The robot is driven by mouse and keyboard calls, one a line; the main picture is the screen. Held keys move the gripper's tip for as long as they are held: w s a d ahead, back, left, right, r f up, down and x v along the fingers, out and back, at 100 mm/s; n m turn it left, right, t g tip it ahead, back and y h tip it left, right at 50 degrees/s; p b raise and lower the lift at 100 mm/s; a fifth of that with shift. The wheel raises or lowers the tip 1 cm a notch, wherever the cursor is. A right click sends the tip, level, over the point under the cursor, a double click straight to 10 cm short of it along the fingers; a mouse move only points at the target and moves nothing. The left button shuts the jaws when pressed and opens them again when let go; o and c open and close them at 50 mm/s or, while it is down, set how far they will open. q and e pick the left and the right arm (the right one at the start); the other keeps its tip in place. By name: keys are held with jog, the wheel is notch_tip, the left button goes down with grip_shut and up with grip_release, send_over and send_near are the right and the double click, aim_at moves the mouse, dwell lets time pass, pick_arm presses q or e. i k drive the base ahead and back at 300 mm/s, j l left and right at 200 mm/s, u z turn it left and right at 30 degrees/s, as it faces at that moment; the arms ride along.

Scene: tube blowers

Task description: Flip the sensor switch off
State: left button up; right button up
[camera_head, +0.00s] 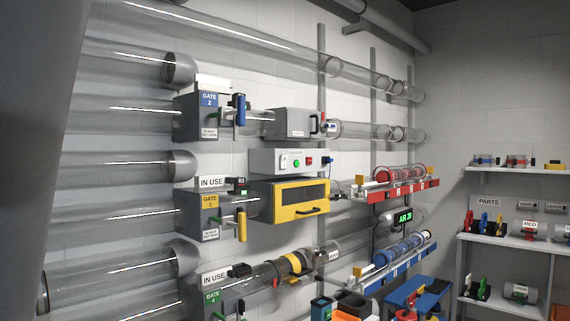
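A light grey control box (262,160) is mounted on the wall near the middle of the view. Its front carries a small white switch plate (284,161), a round green button (296,163) and a red button or switch (309,161). A blue piece (328,160) sticks out at its right end. The lettering on the box is too small to read, so I cannot tell which control is the sensor switch or how it is set. Neither of my grippers is in view.
Clear tubes (120,165) run along the wall. Gate boxes with blue (209,102), yellow (210,201) and green (212,297) labels stand left of the control box. A yellow-fronted box (290,200) sits just below it. Racks (400,193) and parts shelves (510,241) are at the right.

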aim_at(284, 158)
jog(key=i+l, duration=0.25)
jog(key=i, duration=0.25)
jog(key=i+l+z, duration=0.1)
jog(key=i+l, duration=0.2)
jog(key=i, duration=0.15)
jog(key=i+l+z, duration=0.1)
jog(key=i, duration=0.4)
jog(key=l, duration=0.1)
